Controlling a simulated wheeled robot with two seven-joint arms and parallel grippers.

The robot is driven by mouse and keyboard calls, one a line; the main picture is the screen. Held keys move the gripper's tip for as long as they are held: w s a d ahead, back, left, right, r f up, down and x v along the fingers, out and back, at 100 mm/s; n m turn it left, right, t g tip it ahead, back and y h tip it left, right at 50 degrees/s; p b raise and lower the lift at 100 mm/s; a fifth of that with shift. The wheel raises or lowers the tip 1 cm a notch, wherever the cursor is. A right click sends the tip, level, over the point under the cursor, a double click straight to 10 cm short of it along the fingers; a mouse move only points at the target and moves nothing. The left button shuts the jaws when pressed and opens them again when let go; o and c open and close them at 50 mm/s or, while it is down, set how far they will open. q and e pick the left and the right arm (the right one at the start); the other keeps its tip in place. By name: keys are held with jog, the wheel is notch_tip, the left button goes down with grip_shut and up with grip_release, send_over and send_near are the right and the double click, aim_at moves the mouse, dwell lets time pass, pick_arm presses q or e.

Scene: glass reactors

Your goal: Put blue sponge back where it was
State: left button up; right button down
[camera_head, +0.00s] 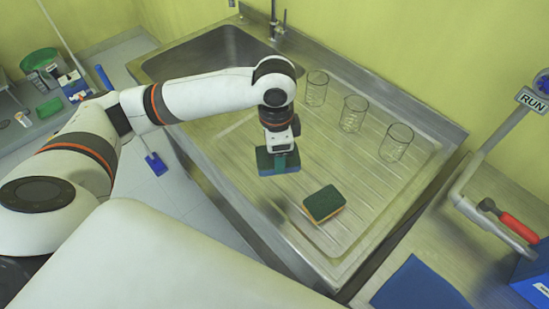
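The blue sponge (265,164), with a dark green top, is at the tip of my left gripper (281,149). The gripper's fingers point down and are shut on it, over the left part of the steel drainboard (240,185). I cannot tell from this view whether the sponge's underside touches the steel. A second sponge, orange with a dark green top (323,203), lies on the drainboard to the right and nearer the front. My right gripper is not in view.
Three glass beakers stand along the back of the drainboard: left (315,90), middle (352,114) and right (396,142). The sink basin (205,55) and tap (275,25) are at the back left. Ribbed steel between the orange sponge and beakers is clear.

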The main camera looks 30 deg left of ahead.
pick_arm(q)
jog(key=m, duration=0.1)
jog(key=w+m, duration=0.1)
jog(key=m, duration=0.1)
jog(key=shift+w+a+r+m+p, duration=0.1)
jog(key=shift+w+a+m+p, duration=0.1)
jog(key=shift+m+p, duration=0.15)
jog(key=m, duration=0.2)
jog(key=w+m, duration=0.1)
jog(key=shift+a+p, duration=0.25)
jog(key=shift+p, duration=0.15)
jog(key=w+a+f+m+p, duration=0.1)
jog(key=f+m+p, duration=0.1)
jog(key=m, duration=0.4)
jog(key=w+a+f+m+p, duration=0.1)
jog(key=f+m+p, duration=0.1)
jog(key=f+m, duration=0.3)
jog(key=w+a+f+m+p, duration=0.1)
jog(key=w+f+m+p, duration=0.1)
jog(key=m, duration=0.5)
jog(key=shift+f, duration=0.7)
jog(key=shift+a+f, duration=0.1)
jog(key=shift+f, duration=0.4)
jog(key=shift+f, duration=0.1)
